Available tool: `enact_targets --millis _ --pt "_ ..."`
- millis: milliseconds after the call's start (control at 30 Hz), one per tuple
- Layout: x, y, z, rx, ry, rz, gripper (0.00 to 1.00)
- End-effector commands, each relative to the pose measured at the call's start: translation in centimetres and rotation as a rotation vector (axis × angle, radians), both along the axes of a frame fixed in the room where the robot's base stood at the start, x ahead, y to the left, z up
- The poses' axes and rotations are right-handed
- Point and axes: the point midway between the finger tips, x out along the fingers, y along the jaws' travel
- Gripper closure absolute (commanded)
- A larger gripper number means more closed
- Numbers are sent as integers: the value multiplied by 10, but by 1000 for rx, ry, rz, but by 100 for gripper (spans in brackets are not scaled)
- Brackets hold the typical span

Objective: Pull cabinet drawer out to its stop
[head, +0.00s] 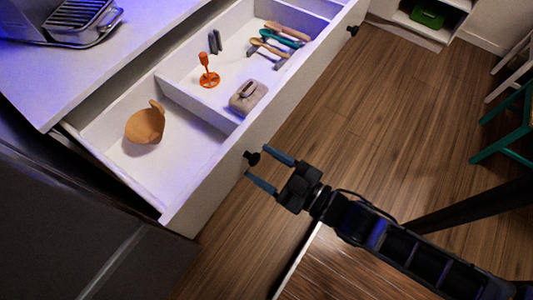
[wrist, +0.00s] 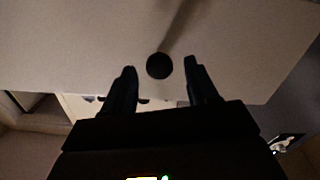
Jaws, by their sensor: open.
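The white cabinet drawer (head: 255,139) stands well out from under the countertop in the head view, with its inside in plain sight. Two black knobs are on its front: a near knob (head: 252,158) and a far knob (head: 352,30). My gripper (head: 270,170) is open at the near knob, one blue finger on each side of it. In the wrist view the round black knob (wrist: 159,66) shows between the two open fingertips (wrist: 159,70), with gaps on both sides. The drawer front (wrist: 80,40) fills the upper part of that view.
The drawer holds an orange-brown jug (head: 146,124), an orange stand-like item (head: 208,72), a grey lidded box (head: 248,97) and several utensils (head: 275,40). A teal chair (head: 505,125) is at the right. Wooden floor (head: 390,120) in front of the drawer is clear.

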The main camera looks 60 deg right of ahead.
Motion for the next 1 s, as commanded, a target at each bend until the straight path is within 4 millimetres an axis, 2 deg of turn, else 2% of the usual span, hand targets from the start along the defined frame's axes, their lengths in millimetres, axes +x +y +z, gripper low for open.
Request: enact_targets --millis 167,400,600,1000 --pt "-12 0 -2 0 3 0 42" --pt "-51 0 -3 1 5 0 42" --pt "-74 0 -1 0 2 0 42" --pt "-79 0 0 0 0 0 42"
